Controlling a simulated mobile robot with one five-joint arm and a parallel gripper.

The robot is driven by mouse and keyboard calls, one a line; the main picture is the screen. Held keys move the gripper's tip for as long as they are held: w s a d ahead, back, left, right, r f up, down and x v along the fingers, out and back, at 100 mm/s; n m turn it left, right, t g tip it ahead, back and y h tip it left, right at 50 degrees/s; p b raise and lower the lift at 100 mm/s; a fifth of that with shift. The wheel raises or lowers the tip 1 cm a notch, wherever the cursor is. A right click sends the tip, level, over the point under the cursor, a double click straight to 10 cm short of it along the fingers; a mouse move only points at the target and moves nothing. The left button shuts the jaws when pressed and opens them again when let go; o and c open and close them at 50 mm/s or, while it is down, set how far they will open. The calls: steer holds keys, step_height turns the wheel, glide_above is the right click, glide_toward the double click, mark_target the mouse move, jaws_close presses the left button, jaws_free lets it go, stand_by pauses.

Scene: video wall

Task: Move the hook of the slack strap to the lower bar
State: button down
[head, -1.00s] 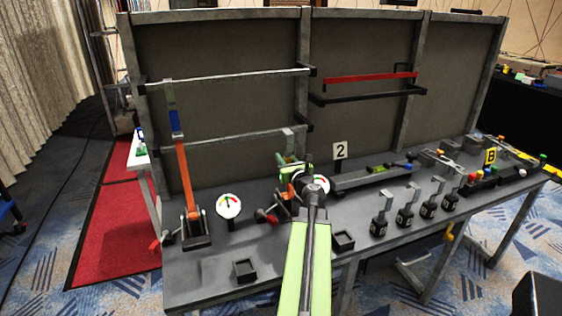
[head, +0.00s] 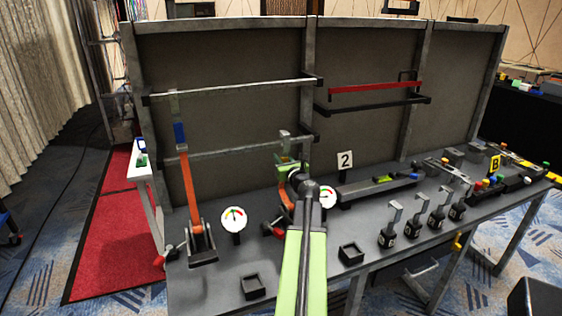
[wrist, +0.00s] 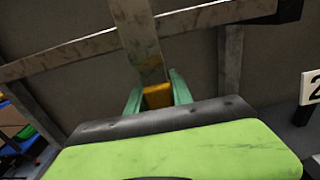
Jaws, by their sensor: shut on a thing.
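My gripper (head: 291,168) is shut on the yellow block (wrist: 157,95) below the grey hook plate (wrist: 138,40) of the right strap. In the head view, this hook (head: 284,141) stands upright at the lower bar (head: 225,149), overlapping it near its right end. The bar also crosses the wrist view (wrist: 200,18); whether the hook touches it or sits over it, I cannot tell. The right orange strap (head: 286,192) is partly hidden by my gripper. The left strap (head: 189,185), with a blue block, runs straight up toward the upper bar (head: 230,87).
Two round gauges (head: 234,219) stand near the strap bases. Small black trays (head: 253,287), a "2" sign (head: 345,160) and several upright hooked blocks (head: 421,213) occupy the bench (head: 205,285). A frame post (head: 308,100) stands right of the held hook.

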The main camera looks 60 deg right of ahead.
steer(key=f+b, duration=0.1)
steer(key=w+d+f+b, duration=0.1)
steer(key=shift+w+f+b, duration=0.25)
steer(key=shift+f+b, duration=0.05)
steer(key=shift+f, duration=0.05)
steer(key=c, duration=1)
jaws_free()
steer(key=shift+c, duration=0.2)
